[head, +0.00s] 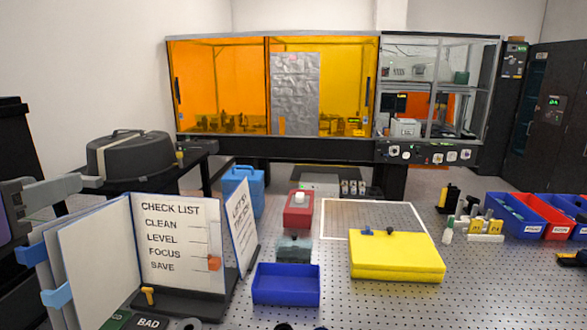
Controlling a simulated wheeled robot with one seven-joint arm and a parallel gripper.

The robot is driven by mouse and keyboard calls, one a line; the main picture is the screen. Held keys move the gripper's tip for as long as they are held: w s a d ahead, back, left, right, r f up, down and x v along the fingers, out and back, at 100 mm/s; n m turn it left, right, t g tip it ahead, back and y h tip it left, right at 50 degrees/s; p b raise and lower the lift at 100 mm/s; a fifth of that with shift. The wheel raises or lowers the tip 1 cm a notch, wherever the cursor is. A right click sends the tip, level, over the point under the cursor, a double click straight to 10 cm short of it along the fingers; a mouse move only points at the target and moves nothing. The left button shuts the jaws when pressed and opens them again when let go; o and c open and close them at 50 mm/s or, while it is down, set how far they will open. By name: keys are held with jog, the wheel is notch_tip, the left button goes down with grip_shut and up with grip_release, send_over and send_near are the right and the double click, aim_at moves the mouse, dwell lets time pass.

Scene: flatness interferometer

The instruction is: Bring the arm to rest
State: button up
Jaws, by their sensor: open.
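I cannot make out my arm or my gripper in the head view. Small dark rounded shapes show at the bottom edge near the middle, but they are cut off too much to tell what they are.
A perforated bench (390,305) holds a blue bin (286,291), yellow block (397,262), red box (298,216) and blue case (240,190). A checklist board (178,240) stands at left. Blue and red bins (515,216) sit at right. An amber-windowed enclosure (345,90) spans the back. The bench's right front looks clear.

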notch_tip(320, 180, down, 12)
jog(key=n+y+b, duration=0.2)
jog(key=n+y, duration=0.4)
jog(key=y, duration=0.2)
jog(key=s+d+f+b, duration=0.2)
jog(key=d+f, duration=1.3)
jog(key=f, duration=0.1)
jog(key=s+d+f+m+t+h+b, duration=0.15)
jog(key=s+d+f, duration=0.25)
jog(key=d, duration=0.4)
jog(key=s+d+f+m+h+b, duration=0.15)
jog(key=s+d+f, duration=0.3)
jog(key=d, duration=0.45)
jog(key=s+d+f+m+t+h, duration=0.1)
jog(key=s+d+f+m+h, duration=0.2)
jog(key=d, duration=0.5)
jog(key=s+d+f+m+g+h+b, duration=0.1)
jog(key=s+d+f, duration=0.3)
jog(key=s, duration=0.4)
jog(key=s+d+f+m+g+h+b, duration=0.1)
jog(key=s+d+f+g+h+b, duration=0.1)
jog(key=s+d, duration=0.5)
notch_tip(320, 180, down, 3)
jog(key=shift+s+r+h, duration=0.2)
jog(key=shift+s+h, duration=0.15)
jog(key=shift+h, duration=0.35)
